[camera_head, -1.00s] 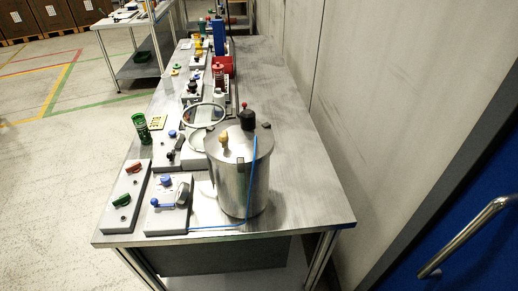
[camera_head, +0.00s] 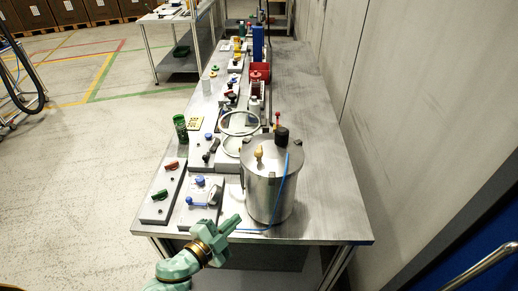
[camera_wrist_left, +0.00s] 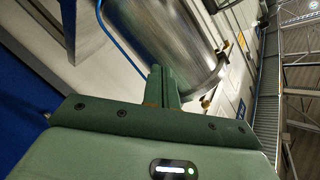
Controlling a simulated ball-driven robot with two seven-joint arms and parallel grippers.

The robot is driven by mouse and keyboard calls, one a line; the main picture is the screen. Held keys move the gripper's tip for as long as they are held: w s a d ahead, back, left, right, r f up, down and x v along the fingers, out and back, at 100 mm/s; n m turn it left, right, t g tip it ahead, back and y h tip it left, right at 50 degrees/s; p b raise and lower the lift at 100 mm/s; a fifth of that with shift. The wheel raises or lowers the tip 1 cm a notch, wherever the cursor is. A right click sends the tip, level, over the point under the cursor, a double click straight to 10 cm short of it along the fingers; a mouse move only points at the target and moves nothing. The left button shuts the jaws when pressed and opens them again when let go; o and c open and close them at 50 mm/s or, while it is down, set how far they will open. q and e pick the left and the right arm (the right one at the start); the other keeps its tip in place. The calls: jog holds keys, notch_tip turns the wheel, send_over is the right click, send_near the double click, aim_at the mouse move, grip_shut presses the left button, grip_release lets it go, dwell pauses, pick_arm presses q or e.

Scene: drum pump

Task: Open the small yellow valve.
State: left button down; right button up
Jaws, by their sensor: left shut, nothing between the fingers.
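A small yellow, knob-like part (camera_head: 259,156), which looks like the valve, stands upright on the lid of the steel drum (camera_head: 268,200). The drum is at the near right of the bench. My left gripper (camera_head: 236,219) is at the bench's near edge, in front of and lower than the drum lid. It is shut and empty, apart from the valve. In the left wrist view its fingers (camera_wrist_left: 162,78) are together, with the drum wall (camera_wrist_left: 165,35) beyond them. I cannot make out the valve for certain there. My right gripper is not in view.
A blue hose (camera_head: 284,176) runs from the lid down the drum. A black fitting with a red top (camera_head: 281,136) stands on the lid. Grey boards with a blue lever (camera_head: 199,201) and red and green handles (camera_head: 171,166) lie left of the drum. The bench right of the drum (camera_head: 328,190) is clear.

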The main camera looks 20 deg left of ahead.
aim_at(259, 151)
pick_arm(q)
jog(key=d+r+m+h, duration=0.1)
jog(key=r+m+h, duration=0.1)
jog(key=r, duration=0.6)
jog(key=d+r+m+t+h+p, duration=0.1)
jog(key=d+r+m+h, duration=0.1)
jog(key=r, duration=0.6)
jog(key=shift+s+d+r+m+t, duration=0.15)
jog(key=shift+d+r+m+t, duration=0.15)
jog(key=shift+m, duration=0.5)
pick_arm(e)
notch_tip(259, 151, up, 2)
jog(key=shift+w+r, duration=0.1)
pick_arm(q)
jog(key=w, duration=0.3)
jog(key=w+d, duration=0.1)
jog(key=w, duration=0.5)
jog(key=shift+w+d+f, duration=0.1)
jog(key=shift+w+d, duration=0.1)
jog(key=shift+d, duration=0.2)
jog(key=shift+a, duration=0.4)
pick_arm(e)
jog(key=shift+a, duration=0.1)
